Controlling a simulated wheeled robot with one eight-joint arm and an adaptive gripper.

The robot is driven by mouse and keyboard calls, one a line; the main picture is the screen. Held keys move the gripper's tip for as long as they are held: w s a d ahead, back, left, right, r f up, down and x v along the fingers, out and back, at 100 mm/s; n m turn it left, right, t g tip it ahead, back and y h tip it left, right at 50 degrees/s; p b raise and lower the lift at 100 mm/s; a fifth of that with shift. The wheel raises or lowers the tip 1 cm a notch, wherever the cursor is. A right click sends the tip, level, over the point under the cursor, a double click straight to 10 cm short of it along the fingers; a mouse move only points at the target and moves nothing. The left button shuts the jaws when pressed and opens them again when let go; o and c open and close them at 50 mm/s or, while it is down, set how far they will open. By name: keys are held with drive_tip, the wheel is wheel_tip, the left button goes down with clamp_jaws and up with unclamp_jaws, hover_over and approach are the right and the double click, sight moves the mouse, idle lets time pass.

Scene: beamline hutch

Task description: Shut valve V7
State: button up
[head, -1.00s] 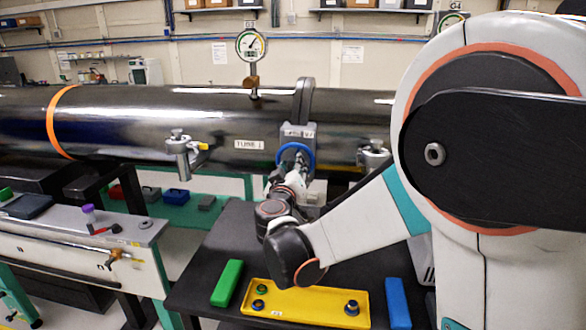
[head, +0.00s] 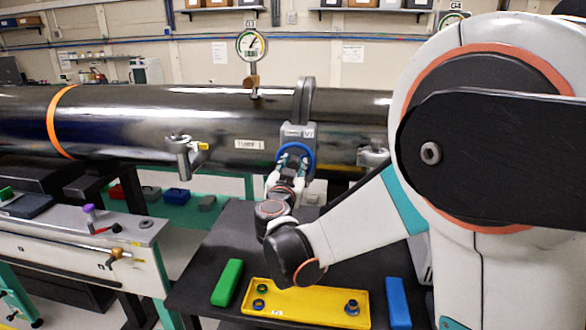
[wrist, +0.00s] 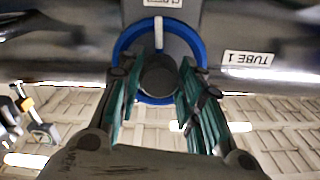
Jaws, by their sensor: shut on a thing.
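Valve V7 (head: 299,131) is a grey block with a blue handwheel (head: 309,151), on the dark pipe marked TUBE 1 (head: 225,128). My gripper (head: 292,165) is at the front of the wheel. In the wrist view, my gripper's (wrist: 159,72) two green fingers stand on either side of the dark round hub (wrist: 158,76), overlapping the lower part of the blue wheel (wrist: 124,42). It is shut on the handwheel. A white mark (wrist: 158,32) on the wheel points toward a label at the top edge, which is cut off. The fingers hide the wheel's lower sides.
A gauge (head: 251,45) stands on top of the pipe, and a clamp fitting (head: 181,155) is left of the valve. Below my arm, a yellow tray (head: 305,298) lies between a green block (head: 227,283) and a blue block (head: 397,302).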

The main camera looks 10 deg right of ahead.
drive_tip(key=shift+s+f, duration=0.15)
drive_tip(key=shift+f, duration=0.1)
drive_tip(key=o, duration=1.1)
drive_tip(key=shift+c, duration=0.2)
drive_tip(key=shift+r, duration=0.1)
drive_tip(key=shift+r, duration=0.45)
wheel_tip(320, 180, up, 9)
drive_tip(key=shift+r, duration=0.1)
